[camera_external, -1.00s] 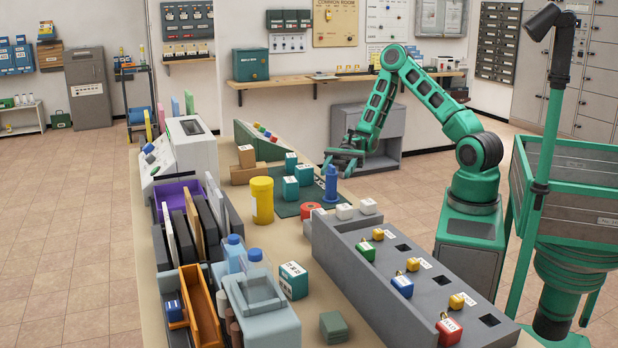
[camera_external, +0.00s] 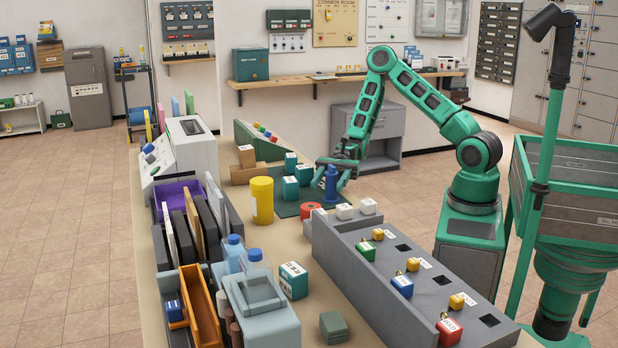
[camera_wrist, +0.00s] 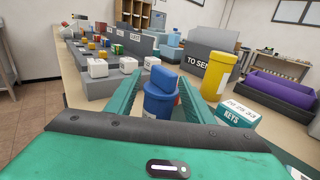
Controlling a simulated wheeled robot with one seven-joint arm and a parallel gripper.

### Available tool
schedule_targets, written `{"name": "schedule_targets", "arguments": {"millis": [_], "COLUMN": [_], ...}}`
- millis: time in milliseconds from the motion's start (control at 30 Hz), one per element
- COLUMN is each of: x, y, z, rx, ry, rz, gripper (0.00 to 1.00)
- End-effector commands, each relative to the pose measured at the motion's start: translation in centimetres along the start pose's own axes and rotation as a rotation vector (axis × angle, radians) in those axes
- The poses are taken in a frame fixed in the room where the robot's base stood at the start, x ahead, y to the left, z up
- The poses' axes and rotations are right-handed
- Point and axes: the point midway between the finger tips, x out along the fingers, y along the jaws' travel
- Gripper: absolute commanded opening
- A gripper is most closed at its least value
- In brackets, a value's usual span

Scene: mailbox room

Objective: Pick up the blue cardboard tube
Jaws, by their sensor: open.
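The blue cardboard tube (camera_external: 331,184) stands upright on the dark green mat (camera_external: 287,210) on the counter. In the wrist view the blue tube (camera_wrist: 160,100) has a lighter blue top and a pale label low down. My gripper (camera_external: 336,166) is open at the upper part of the tube. In the wrist view its two green fingers (camera_wrist: 160,82) lie on either side of the tube, which is between them. I cannot tell whether either finger touches it. The tube's lower end is partly hidden by my gripper body in the wrist view.
A yellow cylinder (camera_external: 262,200) and teal boxes (camera_external: 290,188) stand left of the tube. A red roll (camera_external: 311,209) and white cubes (camera_external: 344,211) lie in front, beside the grey slotted unit (camera_external: 375,275). A teal KEYS box (camera_wrist: 237,113) is close to the right finger.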

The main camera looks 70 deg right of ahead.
Motion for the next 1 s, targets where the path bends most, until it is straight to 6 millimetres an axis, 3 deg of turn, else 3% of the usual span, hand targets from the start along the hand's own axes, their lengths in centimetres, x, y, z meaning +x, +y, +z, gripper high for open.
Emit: {"name": "schedule_targets", "arguments": {"millis": [233,400,433,767,1000], "x": [0.1,0.1,0.1,0.1,0.1], "y": [0.0,0.0,0.0,-0.1,0.0], "z": [0.0,0.0,0.0,0.1,1.9], "rx": [0.000,0.000,0.000,-0.001,-0.003], "ry": [0.000,0.000,0.000,0.001,0.002], "rz": [-0.001,-0.001,-0.001,-0.001,-0.001], "gripper": [0.48,0.07,0.04,0.04,0.04]}}
